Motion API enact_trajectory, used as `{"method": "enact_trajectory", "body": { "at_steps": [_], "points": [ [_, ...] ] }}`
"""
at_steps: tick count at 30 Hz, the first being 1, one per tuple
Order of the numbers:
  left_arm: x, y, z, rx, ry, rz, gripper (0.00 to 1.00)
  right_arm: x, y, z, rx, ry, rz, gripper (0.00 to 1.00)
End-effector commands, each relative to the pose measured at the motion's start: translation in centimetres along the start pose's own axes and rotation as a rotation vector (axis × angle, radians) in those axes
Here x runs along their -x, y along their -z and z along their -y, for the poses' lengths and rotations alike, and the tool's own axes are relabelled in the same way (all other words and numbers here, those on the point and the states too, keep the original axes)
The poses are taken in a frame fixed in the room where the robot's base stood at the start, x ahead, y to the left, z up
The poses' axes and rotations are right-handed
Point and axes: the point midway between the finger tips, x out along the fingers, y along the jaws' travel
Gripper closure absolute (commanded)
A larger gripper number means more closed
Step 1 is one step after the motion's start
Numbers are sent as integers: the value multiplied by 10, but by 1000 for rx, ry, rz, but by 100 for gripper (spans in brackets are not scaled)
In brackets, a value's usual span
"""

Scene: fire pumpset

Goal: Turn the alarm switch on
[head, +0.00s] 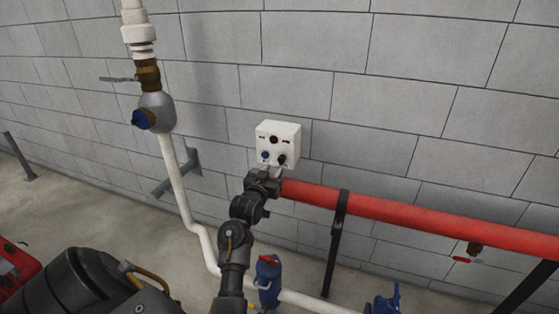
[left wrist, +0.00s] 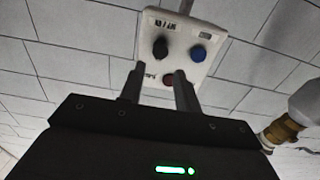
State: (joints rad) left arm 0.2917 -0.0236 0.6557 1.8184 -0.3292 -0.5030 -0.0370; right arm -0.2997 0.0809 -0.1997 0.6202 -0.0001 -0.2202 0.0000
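A white control box (head: 291,140) is mounted on the block wall. It has a dark red lamp (head: 274,140), a blue knob (head: 265,156) and a black knob (head: 282,159); the labels are too small to read, so I cannot tell which is the alarm switch. My left gripper (head: 274,171) is just below the box's lower edge in the head view. In the left wrist view the box appears upside down, with the black knob (left wrist: 160,48) and blue knob (left wrist: 198,53) beyond the parted, empty fingers (left wrist: 157,72). My right gripper is not in view.
A red pipe (head: 400,210) runs right from beside my left gripper, held by a black bracket (head: 337,235). A white pipe (head: 176,185) with a valve (head: 155,113) stands left. A blue fitting (head: 268,275) is below. The wall around the box is clear.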

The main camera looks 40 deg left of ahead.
Motion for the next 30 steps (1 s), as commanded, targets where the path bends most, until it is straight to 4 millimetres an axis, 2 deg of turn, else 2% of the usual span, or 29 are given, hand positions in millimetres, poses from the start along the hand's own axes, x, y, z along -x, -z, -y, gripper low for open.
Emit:
{"method": "enact_trajectory", "body": {
  "at_steps": [3, 9, 15, 23, 30],
  "points": [
    [-24, 3, -1, 2, -1, 1, 67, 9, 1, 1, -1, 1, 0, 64],
    [-52, 2, -1, 1, -2, 1, 67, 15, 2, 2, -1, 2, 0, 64],
    [-63, 0, -1, 0, -2, 0, 67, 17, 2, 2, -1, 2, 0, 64],
    [-64, 0, -1, 0, -1, 0, 67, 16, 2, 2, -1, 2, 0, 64],
    [-64, 0, -1, 0, -1, 0, 97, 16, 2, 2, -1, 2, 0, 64]
  ]
}}
